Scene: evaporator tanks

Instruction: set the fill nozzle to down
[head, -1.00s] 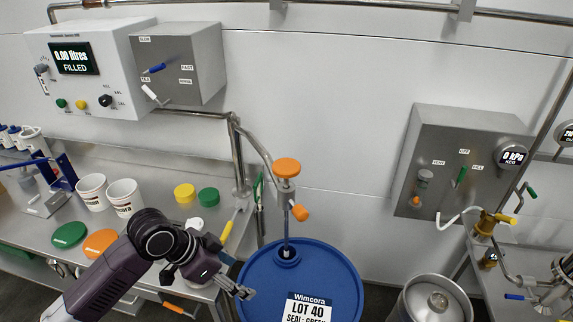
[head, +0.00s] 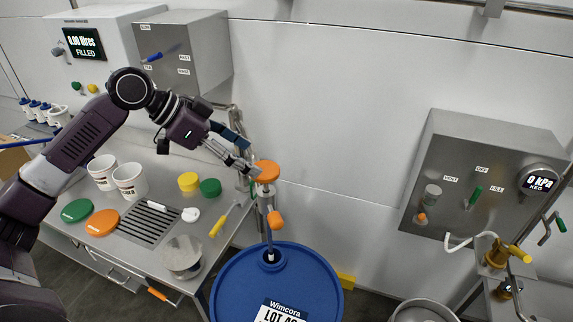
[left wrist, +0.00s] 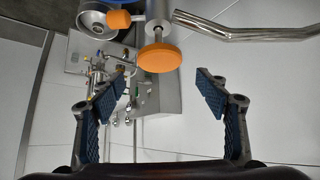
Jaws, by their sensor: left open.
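The fill nozzle is a grey metal pipe (head: 268,238) standing upright over the blue drum (head: 230,283), its lower end at the drum's bung opening. It has a round orange knob (head: 266,172) on top and a smaller orange side handle (head: 275,219). My left gripper (head: 246,164) is just left of the top knob. In the left wrist view the gripper (left wrist: 163,92) is open and empty, with the orange knob (left wrist: 158,58) ahead of the gap between its fingers. I cannot tell whether a finger touches the knob. My right gripper is out of view.
The filler box display (head: 83,43) reads FILLED. The steel bench (head: 120,255) holds white tubs (head: 130,181), coloured lids (head: 103,222) and a yellow-handled tool (head: 218,224). A bent pipe (head: 236,122) runs behind the nozzle. A keg panel (head: 455,215) is on the right wall.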

